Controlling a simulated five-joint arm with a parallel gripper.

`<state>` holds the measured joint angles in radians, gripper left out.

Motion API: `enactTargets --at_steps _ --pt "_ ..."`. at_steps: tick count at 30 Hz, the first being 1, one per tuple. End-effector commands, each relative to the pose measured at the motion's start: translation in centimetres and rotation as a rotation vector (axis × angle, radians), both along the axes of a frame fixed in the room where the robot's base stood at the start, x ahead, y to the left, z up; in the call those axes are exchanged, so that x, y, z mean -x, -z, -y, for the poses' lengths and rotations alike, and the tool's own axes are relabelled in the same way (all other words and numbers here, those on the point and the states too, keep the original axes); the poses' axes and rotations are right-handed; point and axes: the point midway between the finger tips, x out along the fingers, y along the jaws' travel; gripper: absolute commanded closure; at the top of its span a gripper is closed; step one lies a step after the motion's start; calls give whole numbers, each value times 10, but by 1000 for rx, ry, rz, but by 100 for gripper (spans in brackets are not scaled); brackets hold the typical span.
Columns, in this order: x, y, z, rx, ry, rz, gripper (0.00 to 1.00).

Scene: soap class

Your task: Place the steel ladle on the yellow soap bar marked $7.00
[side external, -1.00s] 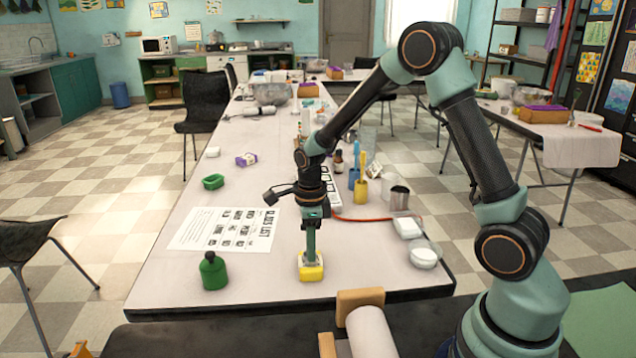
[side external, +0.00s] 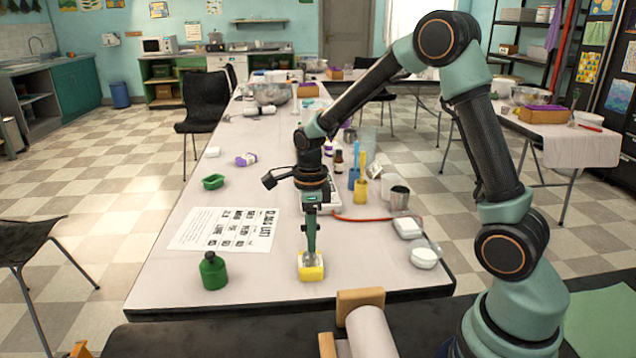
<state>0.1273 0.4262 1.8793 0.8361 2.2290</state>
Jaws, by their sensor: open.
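The yellow soap bar (side external: 311,273) sits near the front edge of the long table, with a pale top face. Its price mark cannot be read. My gripper (side external: 310,253) points down right above it, open, with its fingertips close to the bar's top. A small grey, metallic-looking patch (side external: 308,259) shows at the fingertips over the bar. It may be the steel ladle, but it is too small and too covered by the fingers to tell. I cannot tell whether the fingers touch it.
A green bottle (side external: 213,271) stands left of the bar, with a printed sheet (side external: 223,229) behind it. A green dish (side external: 213,182) lies farther back. Table around the bar is clear.

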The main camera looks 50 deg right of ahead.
Motion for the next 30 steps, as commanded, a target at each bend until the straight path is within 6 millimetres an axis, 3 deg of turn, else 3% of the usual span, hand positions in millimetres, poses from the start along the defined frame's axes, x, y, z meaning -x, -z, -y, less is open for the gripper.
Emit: enactTargets --at_steps 3,9,19,23,30 --pt "-1 -28 0 1 0 6 53" --pt "-1 -64 0 1 0 5 53" --pt "4 -92 -2 3 -77 18 53" --pt "15 -109 -9 18 -312 69 53" --pt "48 -141 -25 110 -939 182 53"
